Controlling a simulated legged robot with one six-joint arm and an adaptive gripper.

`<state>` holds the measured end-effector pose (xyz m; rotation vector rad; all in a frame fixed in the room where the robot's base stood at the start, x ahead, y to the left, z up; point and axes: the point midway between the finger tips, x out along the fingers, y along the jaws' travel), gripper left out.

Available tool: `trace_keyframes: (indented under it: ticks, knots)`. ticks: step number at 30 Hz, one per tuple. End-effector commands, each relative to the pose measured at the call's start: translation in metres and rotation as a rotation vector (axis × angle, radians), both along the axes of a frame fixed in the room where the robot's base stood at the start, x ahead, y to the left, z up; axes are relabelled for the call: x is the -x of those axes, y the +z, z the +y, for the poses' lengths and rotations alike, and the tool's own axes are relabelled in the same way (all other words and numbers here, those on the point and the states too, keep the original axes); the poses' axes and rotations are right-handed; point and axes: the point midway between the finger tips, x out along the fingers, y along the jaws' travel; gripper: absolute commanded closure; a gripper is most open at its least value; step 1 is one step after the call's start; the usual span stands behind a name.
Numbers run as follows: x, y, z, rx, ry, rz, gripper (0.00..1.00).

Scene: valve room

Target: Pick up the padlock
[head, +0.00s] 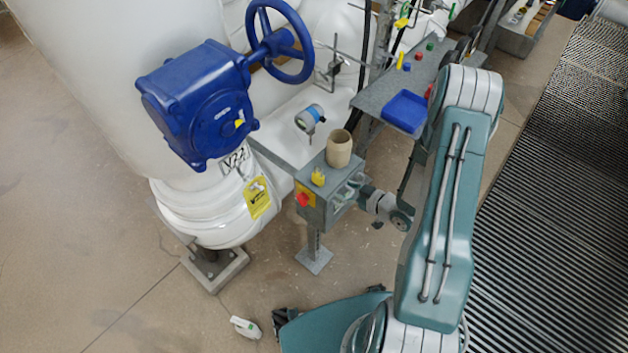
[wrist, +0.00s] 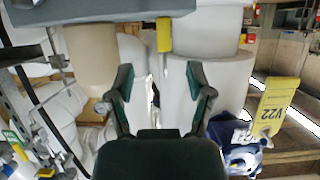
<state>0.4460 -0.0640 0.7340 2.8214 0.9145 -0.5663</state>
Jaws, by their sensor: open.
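The small yellow padlock (head: 318,178) stands on top of the grey box (head: 314,212) on a post, in front of a beige cup (head: 339,148). In the wrist view, which looks upside down, the padlock (wrist: 163,35) shows at the top centre against the box edge (wrist: 100,12), with the cup (wrist: 92,58) to its left. My gripper (wrist: 161,85) is open and empty. Its two fingers are spread left and right, and the padlock lies beyond them, apart from them. In the head view the end of my arm is beside the box's right side, and the fingers cannot be made out clearly.
A red knob (head: 303,199) sits on the box's front. A large blue valve (head: 205,105) with a handwheel and a white tank stand left. A shelf with a blue tray (head: 405,110) is behind right. A white bottle (head: 245,327) lies on the floor.

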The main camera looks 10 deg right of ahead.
Motion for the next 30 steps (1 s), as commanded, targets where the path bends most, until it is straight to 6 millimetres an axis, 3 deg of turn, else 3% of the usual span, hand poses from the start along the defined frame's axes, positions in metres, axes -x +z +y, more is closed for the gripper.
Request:
trace_keyframes:
  ticks: [24,30]
  knots:
    - [-0.077,-0.031,0.061,-0.003,0.004,-0.003,0.33]
    - [-0.081,-0.033,0.064,-0.003,0.001,-0.002,0.33]
